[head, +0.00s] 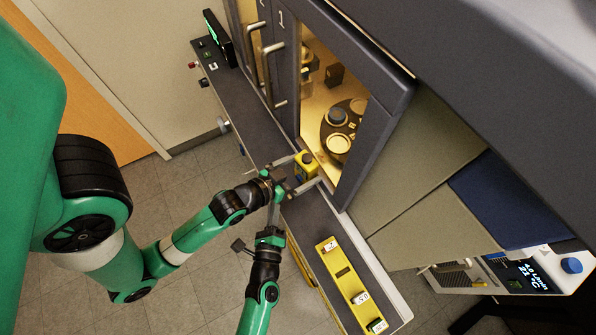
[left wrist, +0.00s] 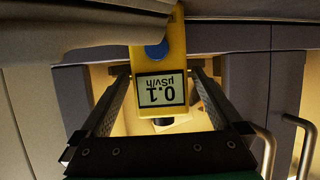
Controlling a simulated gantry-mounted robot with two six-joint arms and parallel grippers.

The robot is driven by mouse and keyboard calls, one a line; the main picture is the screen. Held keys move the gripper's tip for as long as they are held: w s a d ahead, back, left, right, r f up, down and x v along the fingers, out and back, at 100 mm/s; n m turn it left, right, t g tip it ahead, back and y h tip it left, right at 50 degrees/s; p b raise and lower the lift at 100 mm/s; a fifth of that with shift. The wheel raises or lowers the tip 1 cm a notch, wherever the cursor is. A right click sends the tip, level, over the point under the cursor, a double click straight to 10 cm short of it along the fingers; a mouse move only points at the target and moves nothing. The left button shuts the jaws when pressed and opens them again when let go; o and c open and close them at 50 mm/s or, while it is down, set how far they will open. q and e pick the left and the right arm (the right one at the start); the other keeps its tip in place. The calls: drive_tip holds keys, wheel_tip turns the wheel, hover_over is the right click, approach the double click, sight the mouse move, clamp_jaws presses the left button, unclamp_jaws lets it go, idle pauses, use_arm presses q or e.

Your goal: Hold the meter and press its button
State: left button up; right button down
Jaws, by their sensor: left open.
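The yellow meter (head: 306,167) stands at the edge of the dark ledge, in front of the lit chamber opening. In the left wrist view the meter (left wrist: 186,45) shows a blue round button and a display that reads 0.1 µSv/h upside down. My left gripper (head: 300,172) is open, with one finger on each side of the meter. In the left wrist view a gap shows between the meter and each finger of the left gripper (left wrist: 160,100). My right gripper (head: 270,232) is just below the left one in the head view; its fingers are not clear.
A yellow tray (head: 343,272) with small white labelled blocks lies on the ledge at lower right. The lit chamber holds a round dark plate (head: 340,128) with discs. Metal door handles (head: 268,60) stand out left of the opening. A small screen (head: 218,38) stands at the ledge's far end.

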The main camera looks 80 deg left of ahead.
use_arm(q)
drive_tip(key=v, duration=0.7)
drive_tip(key=shift+s, duration=0.25)
drive_tip(key=shift+d, duration=0.1)
